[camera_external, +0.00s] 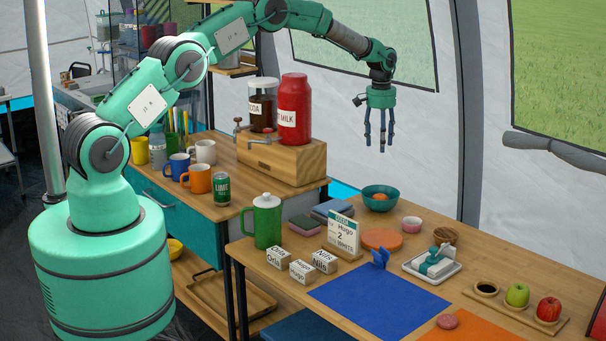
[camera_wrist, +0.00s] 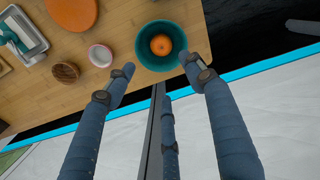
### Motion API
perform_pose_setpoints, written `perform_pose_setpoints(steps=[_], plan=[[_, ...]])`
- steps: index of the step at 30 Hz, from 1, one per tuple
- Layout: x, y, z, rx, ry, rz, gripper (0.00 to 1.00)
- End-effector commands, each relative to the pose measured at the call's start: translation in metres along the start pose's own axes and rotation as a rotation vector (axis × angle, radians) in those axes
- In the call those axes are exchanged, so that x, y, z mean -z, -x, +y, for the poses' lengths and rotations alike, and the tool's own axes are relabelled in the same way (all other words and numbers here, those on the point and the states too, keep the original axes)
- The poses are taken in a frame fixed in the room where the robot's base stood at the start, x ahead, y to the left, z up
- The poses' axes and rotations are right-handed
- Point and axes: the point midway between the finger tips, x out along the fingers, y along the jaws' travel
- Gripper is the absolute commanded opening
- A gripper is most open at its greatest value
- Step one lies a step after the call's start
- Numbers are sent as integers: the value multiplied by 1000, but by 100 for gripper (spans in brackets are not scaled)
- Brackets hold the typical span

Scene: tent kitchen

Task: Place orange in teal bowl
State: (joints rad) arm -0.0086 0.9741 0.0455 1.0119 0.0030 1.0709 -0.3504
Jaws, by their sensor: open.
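The orange (camera_external: 380,197) sits inside the teal bowl (camera_external: 381,206) on the table's back edge. In the wrist view the orange (camera_wrist: 161,45) rests in the middle of the teal bowl (camera_wrist: 143,56), with the rim all around it. My gripper (camera_external: 379,146) is above the bowl, with its fingers pointing down, spread and empty. In the wrist view my gripper (camera_wrist: 163,88) shows its fingers apart, with nothing between them touching the orange.
A pink cup (camera_external: 412,224) and a brown bowl (camera_external: 445,235) stand right of the teal bowl. An orange disc (camera_external: 382,239) lies in front. A sign (camera_external: 343,232) and a green pitcher (camera_external: 267,222) are to the left.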

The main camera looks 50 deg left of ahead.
Motion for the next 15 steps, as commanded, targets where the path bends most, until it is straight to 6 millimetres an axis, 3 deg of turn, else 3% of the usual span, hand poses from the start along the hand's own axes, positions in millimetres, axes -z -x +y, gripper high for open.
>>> perform_pose_setpoints(steps=[1,3,15], plan=[[-4,21,-1,-4,-6,11,54],[-10,45,-3,-8,-15,21,54],[-64,170,-22,-27,-64,79,54]])
